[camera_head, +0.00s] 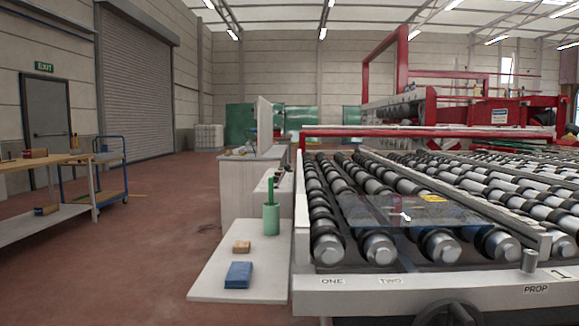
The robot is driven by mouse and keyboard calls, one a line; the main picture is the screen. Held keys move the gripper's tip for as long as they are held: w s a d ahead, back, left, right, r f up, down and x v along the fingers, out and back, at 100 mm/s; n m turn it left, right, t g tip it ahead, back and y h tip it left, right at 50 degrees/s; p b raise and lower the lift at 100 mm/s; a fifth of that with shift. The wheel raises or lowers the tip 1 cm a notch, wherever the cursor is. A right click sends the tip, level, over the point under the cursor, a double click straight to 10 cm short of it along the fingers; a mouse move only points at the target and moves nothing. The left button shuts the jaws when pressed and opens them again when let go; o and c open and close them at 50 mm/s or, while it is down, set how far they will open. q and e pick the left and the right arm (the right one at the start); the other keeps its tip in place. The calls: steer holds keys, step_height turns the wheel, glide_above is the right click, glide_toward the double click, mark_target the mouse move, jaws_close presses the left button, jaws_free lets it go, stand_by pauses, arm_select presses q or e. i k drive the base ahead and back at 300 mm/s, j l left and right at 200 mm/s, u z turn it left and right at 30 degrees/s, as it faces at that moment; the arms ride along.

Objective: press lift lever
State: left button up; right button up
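No part is plainly recognizable as the lift lever. A short grey metal post (529,261) stands upright on the front rail of the roller conveyor, above the word PROP. The white front rail (440,298) also bears the labels ONE and TWO at its left and a 1 at its right. A dark, rounded, wheel-like part (447,313) shows below the rail, cut off by the bottom edge; I cannot tell what it is. A clear glass sheet (415,215) with a small yellow label lies on the rollers. Neither of my grippers is in view.
A white side shelf (215,277) left of the conveyor holds a green cup (271,219), a tan block (241,247) and a blue block (238,275). A wooden workbench (50,160) and blue cart (110,148) stand far left. The reddish floor (140,235) between is clear.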

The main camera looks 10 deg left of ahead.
mark_target(287, 166)
steer(key=u, duration=1.9)
steer(key=i+u, duration=0.25)
steer(key=i, duration=2.3)
steer(key=i+z, duration=0.3)
steer(key=i, duration=0.5)
steer(key=i+z, duration=0.3)
steer(key=i, duration=0.55)
steer(key=i+z, duration=0.2)
steer(key=i, duration=0.55)
steer(key=i+j+z, duration=0.1)
steer(key=i+z, duration=0.15)
steer(key=i, duration=0.5)
steer(key=i+z, duration=0.1)
steer(key=z, duration=1.85)
